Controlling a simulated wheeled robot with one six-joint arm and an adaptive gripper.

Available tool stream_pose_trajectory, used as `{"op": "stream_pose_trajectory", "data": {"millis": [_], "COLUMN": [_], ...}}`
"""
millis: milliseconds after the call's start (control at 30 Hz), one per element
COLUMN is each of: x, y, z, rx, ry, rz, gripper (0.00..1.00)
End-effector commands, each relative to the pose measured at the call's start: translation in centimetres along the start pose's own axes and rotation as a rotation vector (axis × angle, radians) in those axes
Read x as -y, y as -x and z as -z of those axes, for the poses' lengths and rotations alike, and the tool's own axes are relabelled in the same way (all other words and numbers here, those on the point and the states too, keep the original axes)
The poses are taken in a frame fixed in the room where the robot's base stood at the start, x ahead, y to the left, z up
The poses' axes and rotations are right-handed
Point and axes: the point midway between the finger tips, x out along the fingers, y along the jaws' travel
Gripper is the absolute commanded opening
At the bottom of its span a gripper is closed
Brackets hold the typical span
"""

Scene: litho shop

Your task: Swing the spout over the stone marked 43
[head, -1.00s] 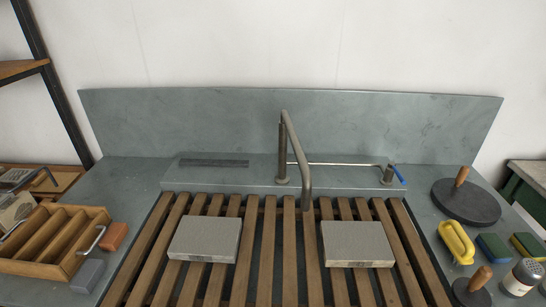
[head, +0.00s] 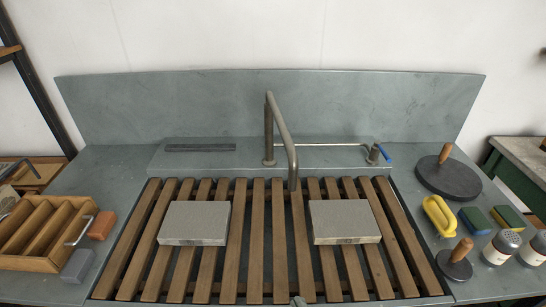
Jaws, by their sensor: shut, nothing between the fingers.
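The grey metal spout (head: 284,135) rises from the ledge behind the slats and bends forward. Its end hangs over the slats in the gap between the two stones, nearer the right one. The left grey stone (head: 194,222) and the right grey stone (head: 345,220) lie flat on the wooden slats. Each has a small mark on its front edge, too small to read. Only the tip of my gripper (head: 297,301) shows at the bottom edge, shut and empty, well in front of the spout and touching neither stone.
A thin rod runs to a blue-handled tap (head: 383,153) at the right. A wooden rack (head: 40,235) and orange and grey blocks stand left. A round dark disc (head: 448,178), yellow holder (head: 439,216), sponges and shakers stand right. The slats (head: 267,250) between the stones are clear.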

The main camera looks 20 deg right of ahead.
Motion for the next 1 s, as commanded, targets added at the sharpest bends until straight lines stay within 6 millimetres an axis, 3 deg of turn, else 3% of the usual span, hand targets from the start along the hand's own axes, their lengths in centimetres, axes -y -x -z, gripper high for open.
{"op": "stream_pose_trajectory", "data": {"millis": [33,200,500,733,1000], "x": [-0.7,-3.0,-8.1,-12.7,-17.7], "y": [-1.6,-5.6,-11.1,-13.4,-14.0], "z": [1.1,4.3,11.1,17.0,23.2], "rx": [-0.005,0.013,0.076,0.150,0.247], "ry": [0.040,0.177,0.370,0.465,0.519], "rz": [-0.018,-0.070,-0.180,-0.262,-0.330], "gripper": [0.00,0.00,0.00,0.00,0.00]}}
